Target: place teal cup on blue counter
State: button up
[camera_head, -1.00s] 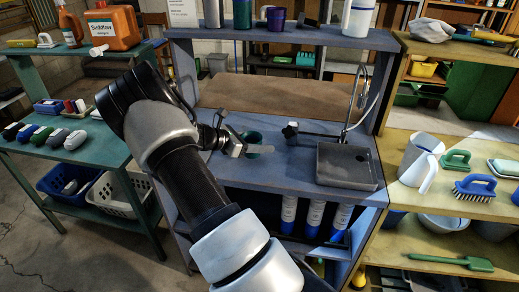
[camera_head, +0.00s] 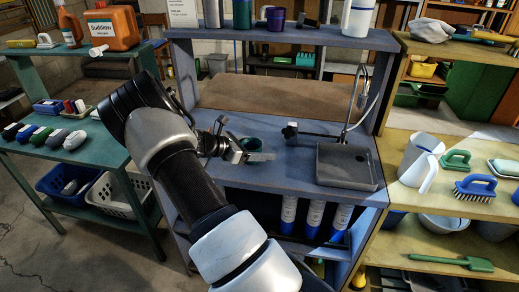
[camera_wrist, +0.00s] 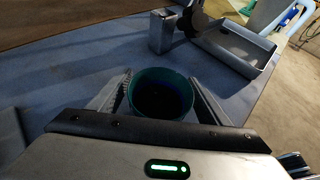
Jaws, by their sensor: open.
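The teal cup (camera_head: 252,143) stands upright at the blue counter (camera_head: 285,172), left of the grey sink tray. In the wrist view the cup (camera_wrist: 163,77) shows its round rim and dark inside, between the two fingers of my gripper (camera_wrist: 160,84). The fingers are spread, one on each side, with a narrow gap visible to the cup wall. In the head view my gripper (camera_head: 256,155) is low over the counter in front of the cup and hides its lower part. The cup's base is hidden, so its contact with the counter cannot be seen.
A grey sink tray (camera_head: 347,166) and a tall faucet (camera_head: 354,105) stand to the right on the counter. A raised brown board (camera_head: 275,98) runs behind. An upper shelf (camera_head: 290,34) with cups and bottles hangs above.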

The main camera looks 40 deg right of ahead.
jog(key=v, duration=1.1)
jog(key=shift+a+r, duration=0.15)
jog(key=shift+r, duration=0.05)
jog(key=shift+a+r, duration=0.25)
jog(key=s+a+r+m+t+y, duration=0.3)
jog(key=s+a+r+m+y, duration=0.3)
jog(key=s+a, duration=0.5)
jog(key=s+a+r+m+t+y, duration=0.4)
jog(key=s+a+r+m, duration=0.6)
jog(key=s, duration=0.5)
notch_tip(320, 180, up, 2)
jog(key=a+y, duration=0.2)
jog(key=shift+a+r+m+y, duration=0.15)
jog(key=shift+r+m+y, duration=0.15)
jog(key=shift+y, duration=0.1)
